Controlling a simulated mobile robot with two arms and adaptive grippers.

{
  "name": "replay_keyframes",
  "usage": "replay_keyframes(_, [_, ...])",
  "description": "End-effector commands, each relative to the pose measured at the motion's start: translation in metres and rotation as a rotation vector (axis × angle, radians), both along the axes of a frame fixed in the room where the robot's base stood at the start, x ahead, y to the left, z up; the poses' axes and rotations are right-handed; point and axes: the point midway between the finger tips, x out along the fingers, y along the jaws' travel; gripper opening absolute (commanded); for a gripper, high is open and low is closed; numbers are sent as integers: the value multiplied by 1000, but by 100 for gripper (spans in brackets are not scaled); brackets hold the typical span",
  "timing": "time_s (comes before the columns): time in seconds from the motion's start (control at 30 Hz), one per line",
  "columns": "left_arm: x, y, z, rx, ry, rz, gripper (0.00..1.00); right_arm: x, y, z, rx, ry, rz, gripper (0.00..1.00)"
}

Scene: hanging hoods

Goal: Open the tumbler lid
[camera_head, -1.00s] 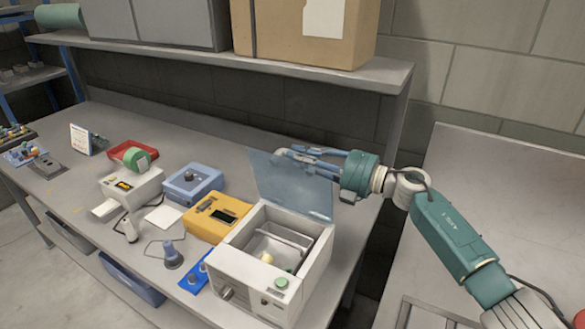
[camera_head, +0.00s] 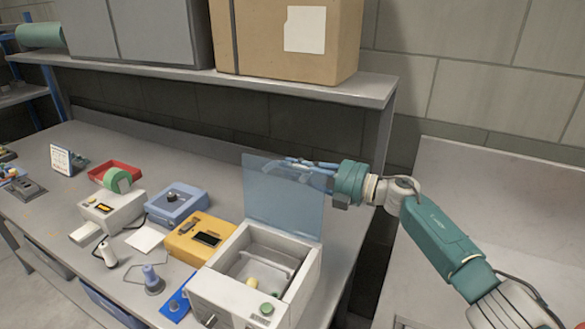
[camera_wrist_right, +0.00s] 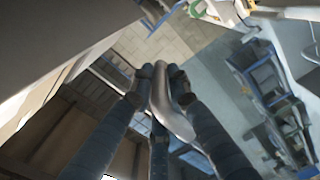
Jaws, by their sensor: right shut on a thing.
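The tumbler is a white box (camera_head: 236,296) near the table's front right edge, with its light interior exposed. Its translucent blue lid (camera_head: 275,205) stands raised along the box's far edge. My right gripper (camera_head: 297,163) is at the lid's upper edge, its blue fingers partly seen through the panel. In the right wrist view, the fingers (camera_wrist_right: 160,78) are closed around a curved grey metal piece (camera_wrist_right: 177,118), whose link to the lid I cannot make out. My left gripper is not in view.
A yellow device (camera_head: 186,243) stands close left of the tumbler, with a blue box (camera_head: 178,208) behind it. A grey shelf (camera_head: 300,84) carrying a cardboard box (camera_head: 290,35) overhangs the table's back. Blue-grey small items (camera_head: 152,280) lie in front.

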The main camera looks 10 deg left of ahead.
Motion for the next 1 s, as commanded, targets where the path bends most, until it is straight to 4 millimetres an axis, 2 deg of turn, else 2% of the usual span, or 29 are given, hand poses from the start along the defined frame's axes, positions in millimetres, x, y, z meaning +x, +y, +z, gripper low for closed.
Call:
replay_keyframes(0.07, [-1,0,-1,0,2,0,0,0,0,-4,-4,2,-2,0])
replay_keyframes(0.1, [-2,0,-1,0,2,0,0,0,0,-4,-4,2,-2,20])
replay_keyframes(0.17, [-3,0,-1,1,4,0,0,0,0,-5,-6,1,-2,32])
replay_keyframes(0.47, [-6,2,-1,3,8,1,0,0,-1,-3,-4,0,-1,33])
replay_keyframes(0.57, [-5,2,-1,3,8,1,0,-2,-8,-3,-4,0,-2,33])
replay_keyframes(0.67, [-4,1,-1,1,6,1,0,-6,-22,-4,-4,0,-3,33])
replay_keyframes(1.0, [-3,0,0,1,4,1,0,-31,-88,-5,-7,1,-2,33])
